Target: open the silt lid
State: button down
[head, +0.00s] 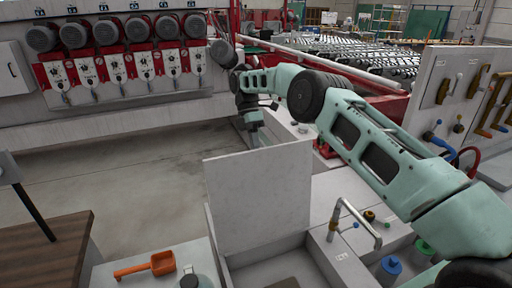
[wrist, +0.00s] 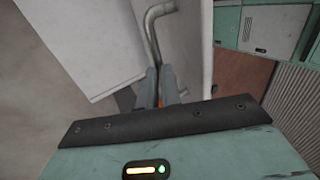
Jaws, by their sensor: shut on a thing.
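The silt lid (head: 258,205) is a flat pale grey panel standing nearly upright at the edge of an open tank (head: 325,262). In the wrist view a pale panel, apparently the lid (wrist: 85,45), fills the upper left. A bent grey metal handle (wrist: 151,38) runs down between the fingers of my gripper (wrist: 160,88), which is shut on it. In the head view my arm reaches over to the lid's far side, and the lid hides the fingertips and handle.
A bent tap (head: 345,212) stands right of the tank, with a blue-capped bottle (head: 390,266) and a green-capped one (head: 424,246) nearby. Open floor (head: 120,165) lies left of the lid.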

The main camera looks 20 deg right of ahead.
aim_at(257, 159)
jog(key=shift+g, duration=0.4)
jog(key=f, duration=0.2)
jog(key=s+f, duration=0.1)
jog(key=f, duration=0.1)
jog(key=shift+s+f, duration=0.1)
jog(key=shift+c, duration=2)
grip_release()
jog(key=shift+r, duration=0.3)
notch_tip(257, 159, up, 2)
jog(key=shift+r+b, duration=0.25)
jog(key=shift+b, duration=0.45)
jog(key=c, duration=1)
notch_tip(257, 159, up, 8)
jog(key=shift+f+p, duration=0.1)
jog(key=shift+p, duration=0.5)
jog(key=shift+c, duration=0.4)
jog(key=shift+r+p, duration=0.6)
jog(key=shift+r, duration=0.2)
